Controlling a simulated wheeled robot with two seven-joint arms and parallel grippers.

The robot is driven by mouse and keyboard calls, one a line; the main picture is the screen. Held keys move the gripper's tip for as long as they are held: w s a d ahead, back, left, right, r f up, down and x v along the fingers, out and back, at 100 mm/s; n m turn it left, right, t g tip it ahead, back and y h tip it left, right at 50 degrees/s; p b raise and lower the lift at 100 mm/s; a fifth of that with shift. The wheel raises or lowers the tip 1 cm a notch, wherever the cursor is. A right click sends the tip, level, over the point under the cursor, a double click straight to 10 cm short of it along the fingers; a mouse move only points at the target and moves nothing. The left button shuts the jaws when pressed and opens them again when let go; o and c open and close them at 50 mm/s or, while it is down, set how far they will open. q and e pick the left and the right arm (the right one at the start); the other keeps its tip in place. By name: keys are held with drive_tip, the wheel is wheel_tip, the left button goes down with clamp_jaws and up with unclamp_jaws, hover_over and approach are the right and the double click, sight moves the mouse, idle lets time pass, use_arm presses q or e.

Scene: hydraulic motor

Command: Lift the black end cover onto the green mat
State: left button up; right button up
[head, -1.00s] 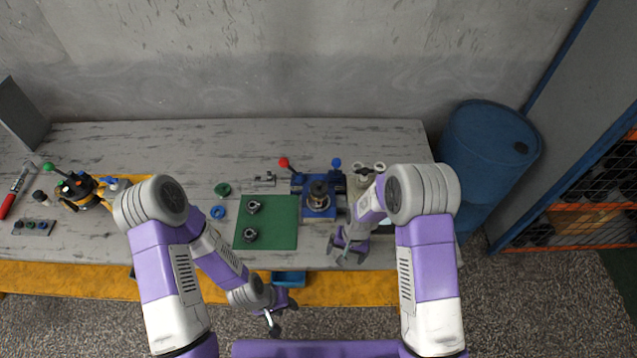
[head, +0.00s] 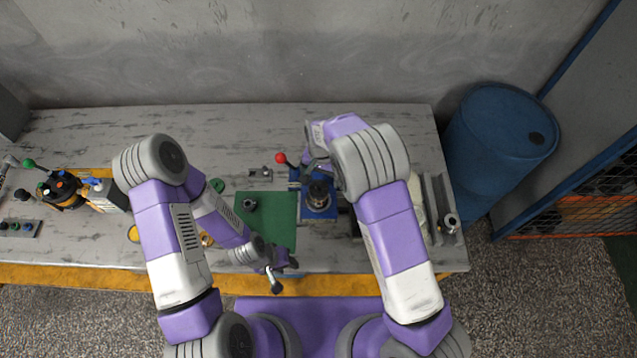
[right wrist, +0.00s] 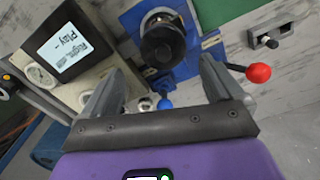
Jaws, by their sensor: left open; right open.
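The black end cover (head: 319,190) appears to be the dark round part on top of the unit in the blue vise (head: 318,212). In the right wrist view the round black part (right wrist: 162,42) lies ahead of the fingers, with a clear gap. My right gripper (head: 318,167) is open and empty behind the vise, partly hidden by its own arm; its spread fingers (right wrist: 165,85) show in the wrist view. The green mat (head: 275,226) lies left of the vise. My left gripper (head: 283,274) is open and empty near the bench's front edge.
A dark ring-like part (head: 249,204) sits on the mat. A small grey fixture (head: 260,172) lies behind the mat.

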sight(319, 185)
drive_tip(key=f, duration=0.5)
drive_tip(key=shift+s+a+p, duration=0.2)
drive_tip(key=shift+a+p, duration=0.1)
drive_tip(key=shift+p, duration=0.05)
drive_tip(key=c, duration=1.3)
wheel_tip(319, 185, up, 10)
drive_tip(key=shift+r+b, duration=0.1)
drive_tip(key=shift+b, duration=0.25)
drive_tip(key=shift+r+p, duration=0.6)
drive_tip(key=shift+r, duration=0.15)
